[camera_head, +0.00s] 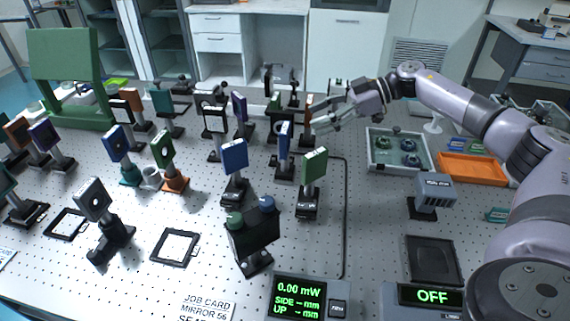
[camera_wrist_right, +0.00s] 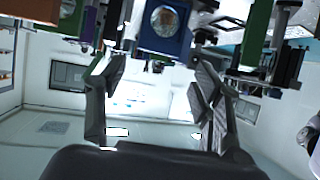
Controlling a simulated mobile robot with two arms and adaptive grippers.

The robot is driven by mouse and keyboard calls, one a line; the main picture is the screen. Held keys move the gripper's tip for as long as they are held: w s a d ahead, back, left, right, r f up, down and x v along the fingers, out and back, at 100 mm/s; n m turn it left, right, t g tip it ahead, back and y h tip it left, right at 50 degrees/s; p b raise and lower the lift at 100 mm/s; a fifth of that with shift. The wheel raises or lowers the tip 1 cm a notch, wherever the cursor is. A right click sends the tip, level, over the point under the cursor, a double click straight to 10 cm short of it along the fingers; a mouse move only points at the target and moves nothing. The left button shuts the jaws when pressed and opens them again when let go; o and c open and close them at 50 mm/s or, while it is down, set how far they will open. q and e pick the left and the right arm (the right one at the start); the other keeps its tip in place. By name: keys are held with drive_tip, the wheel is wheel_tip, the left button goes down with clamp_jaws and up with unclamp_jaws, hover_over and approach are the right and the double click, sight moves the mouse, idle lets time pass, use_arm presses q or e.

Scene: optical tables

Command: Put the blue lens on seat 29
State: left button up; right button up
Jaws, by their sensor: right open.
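A blue square mount with a round lens (camera_wrist_right: 165,22) shows at the top middle of the right wrist view, which looks upside down. It seems to be the upright blue mount (camera_head: 284,137) on a black post in the head view. My right gripper (camera_head: 314,118) is open and empty, just right of that mount and apart from it. Its two fingers also show in the right wrist view (camera_wrist_right: 158,75), one either side below the blue mount. Two empty black seat frames (camera_head: 175,248) (camera_head: 66,224) lie on the table; I cannot read a seat number. My left gripper is not in view.
A green mount (camera_head: 313,167) stands nearer and an orange-brown mount (camera_head: 308,104) farther, close to my right gripper. Several other mounts crowd the perforated table. A grey tray (camera_head: 373,166), orange tray (camera_head: 500,172) and display (camera_head: 298,299) are right and front. A job card (camera_head: 207,308) reads "MIRROR 56".

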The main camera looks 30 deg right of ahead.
sight(289, 127)
drive_tip(key=x, duration=0.4)
drive_tip(key=shift+w+a, duration=0.1)
drive_tip(key=shift+a, duration=0.05)
drive_tip(key=p+x, duration=0.1)
drive_tip(key=x, duration=0.4)
drive_tip(key=shift+w+f, duration=0.1)
drive_tip(key=shift+f, duration=0.05)
drive_tip(key=shift+c, duration=0.5)
clamp_jaws()
